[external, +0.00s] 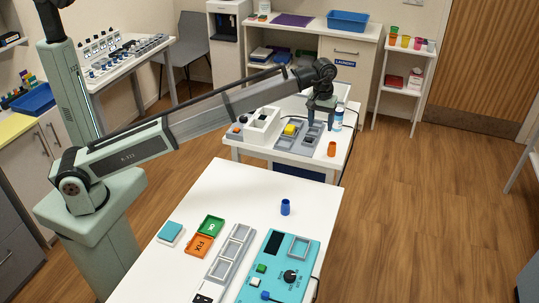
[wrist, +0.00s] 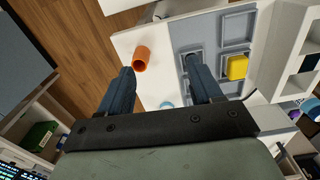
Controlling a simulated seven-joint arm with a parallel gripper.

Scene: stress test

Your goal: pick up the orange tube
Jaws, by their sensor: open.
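The orange tube (external: 332,149) stands upright on the far white table, near its front right corner, to the right of a grey tray. In the wrist view the orange tube (wrist: 141,59) lies beyond my fingertips, nearer the left finger, with bare table around it. My gripper (external: 320,124) is above the far table, up and slightly left of the tube in the external view. In the wrist view my gripper (wrist: 161,64) has its two dark fingers wide apart with nothing gripped between them.
A grey compartment tray (external: 312,138) holds a yellow block (external: 292,129); the right finger overlaps the tray in the wrist view. A white bottle with a blue cap (external: 339,116) stands behind the tube. A white bin (external: 262,126) is left. A blue cup (external: 285,207) stands on the near table.

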